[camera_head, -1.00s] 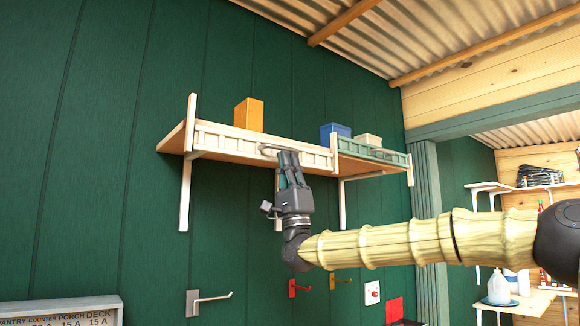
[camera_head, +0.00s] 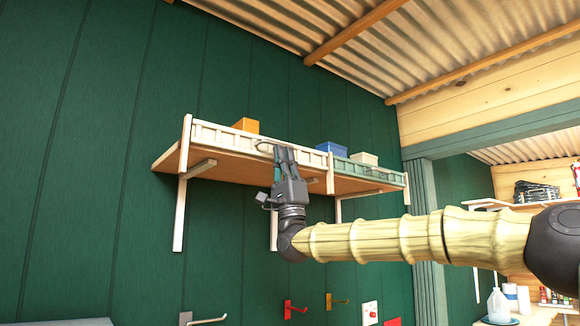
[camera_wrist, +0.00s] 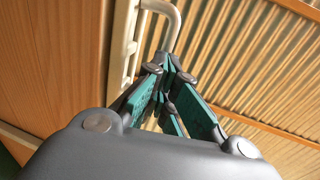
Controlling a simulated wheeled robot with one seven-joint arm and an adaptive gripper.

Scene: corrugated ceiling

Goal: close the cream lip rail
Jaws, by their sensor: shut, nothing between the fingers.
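The cream lip rail (camera_head: 225,137) runs along the front of the left half of a wall shelf. Its top edge is close to the top of the cream end post (camera_head: 185,143). In the wrist view the fingertips (camera_wrist: 168,68) are together just below the pale bent handle bar (camera_wrist: 172,22). Nothing shows between the fingers. Whether they touch the handle or rail I cannot tell.
A green lip rail (camera_head: 365,171) fronts the shelf's right half. An orange box (camera_head: 246,125), a blue box (camera_head: 332,149) and a cream box (camera_head: 364,158) stand behind the rails. Brackets (camera_head: 180,215) hold the shelf board from below. Wall hooks (camera_head: 293,309) sit lower.

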